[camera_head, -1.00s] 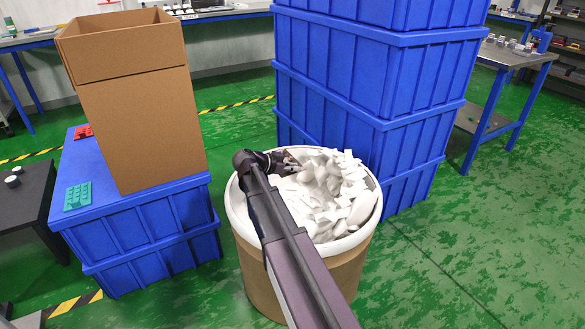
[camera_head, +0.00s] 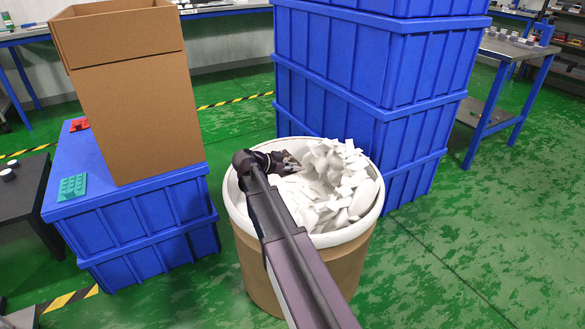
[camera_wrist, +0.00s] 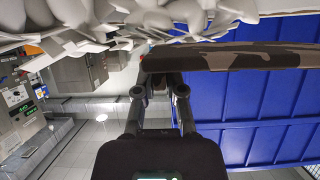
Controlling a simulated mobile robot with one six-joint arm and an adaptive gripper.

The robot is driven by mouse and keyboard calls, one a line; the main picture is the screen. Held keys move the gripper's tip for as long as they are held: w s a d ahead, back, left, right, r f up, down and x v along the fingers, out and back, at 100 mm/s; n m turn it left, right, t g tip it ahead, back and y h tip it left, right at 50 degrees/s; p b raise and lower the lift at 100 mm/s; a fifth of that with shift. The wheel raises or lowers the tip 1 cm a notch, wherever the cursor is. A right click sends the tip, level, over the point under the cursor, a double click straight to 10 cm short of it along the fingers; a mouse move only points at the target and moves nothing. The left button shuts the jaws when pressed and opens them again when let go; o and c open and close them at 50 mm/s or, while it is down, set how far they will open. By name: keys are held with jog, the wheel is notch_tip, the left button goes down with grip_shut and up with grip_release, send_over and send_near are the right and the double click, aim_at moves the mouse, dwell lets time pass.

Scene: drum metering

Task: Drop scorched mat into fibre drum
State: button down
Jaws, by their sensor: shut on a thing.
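The fibre drum (camera_head: 345,268) is a brown cylinder with a wide white rim. It is filled with white scraps (camera_head: 340,185) up to near the rim. My gripper (camera_head: 284,164) is at the back left of the drum's opening, low and close to the scraps. In the wrist view my gripper (camera_wrist: 158,82) is shut on the scorched mat (camera_wrist: 235,58), a thin piece with brown and dark blotches, seen nearly edge-on. The scraps lie right beside the mat in that view. Most of the mat is hard to make out in the head view.
Tall stacked blue crates (camera_head: 390,90) stand right behind the drum. A tall open cardboard box (camera_head: 130,110) rests on blue crates (camera_head: 150,225) at the left, with a teal block (camera_head: 72,187) beside it. Green floor is free at the right.

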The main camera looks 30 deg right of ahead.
jog(key=c, duration=0.6)
grip_release()
jog(key=shift+c, duration=0.2)
